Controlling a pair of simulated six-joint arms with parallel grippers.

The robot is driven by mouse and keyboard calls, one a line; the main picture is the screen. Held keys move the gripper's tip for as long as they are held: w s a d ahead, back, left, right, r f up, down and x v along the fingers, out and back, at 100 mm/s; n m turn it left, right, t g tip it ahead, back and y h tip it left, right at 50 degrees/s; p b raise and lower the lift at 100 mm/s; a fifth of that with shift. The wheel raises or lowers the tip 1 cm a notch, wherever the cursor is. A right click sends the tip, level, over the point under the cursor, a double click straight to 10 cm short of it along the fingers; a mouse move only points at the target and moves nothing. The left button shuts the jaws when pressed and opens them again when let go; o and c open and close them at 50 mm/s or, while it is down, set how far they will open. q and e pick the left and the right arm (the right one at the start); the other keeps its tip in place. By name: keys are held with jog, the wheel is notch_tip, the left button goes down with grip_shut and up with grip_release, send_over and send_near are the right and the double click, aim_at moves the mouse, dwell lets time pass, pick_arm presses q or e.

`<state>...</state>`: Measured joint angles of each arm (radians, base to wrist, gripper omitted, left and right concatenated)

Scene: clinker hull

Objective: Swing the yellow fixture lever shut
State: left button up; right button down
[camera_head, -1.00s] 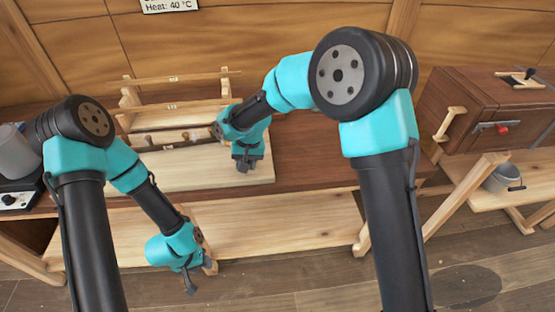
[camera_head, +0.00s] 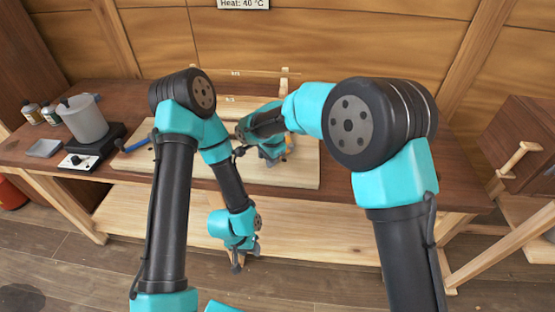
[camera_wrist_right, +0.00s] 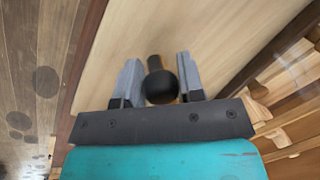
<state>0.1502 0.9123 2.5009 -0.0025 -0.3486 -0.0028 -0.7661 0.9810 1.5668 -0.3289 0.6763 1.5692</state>
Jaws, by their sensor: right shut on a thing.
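In the right wrist view a black ball knob (camera_wrist_right: 161,87) on a short dark stem sits between the two grey fingers of my right gripper (camera_wrist_right: 154,82), which is shut on it. The knob is above a pale wooden board (camera_wrist_right: 190,30). In the head view my right gripper (camera_head: 272,156) is low over the same board (camera_head: 305,173), mostly hidden by its own wrist. A small yellowish patch (camera_head: 291,143) shows beside it; I cannot tell whether it is the lever. My left gripper (camera_head: 237,264) hangs in front of the bench, away from the board; its jaws are too small to read.
A grey pot (camera_head: 84,118) stands on a black hotplate (camera_head: 92,148) at the bench's left, with small bottles (camera_head: 32,112) behind. A blue-handled tool (camera_head: 134,146) lies near the board's left end. A wooden chest (camera_head: 525,150) stands at the right.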

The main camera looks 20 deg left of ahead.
jog(key=shift+w+a, duration=0.15)
jog(key=shift+a, duration=0.05)
dwell(0.3)
jog(key=c, duration=0.8)
grip_release()
jog(key=shift+o, duration=0.2)
notch_tip(320, 180, up, 17)
jog(key=s+d, duration=0.2)
jog(key=shift+d, duration=0.4)
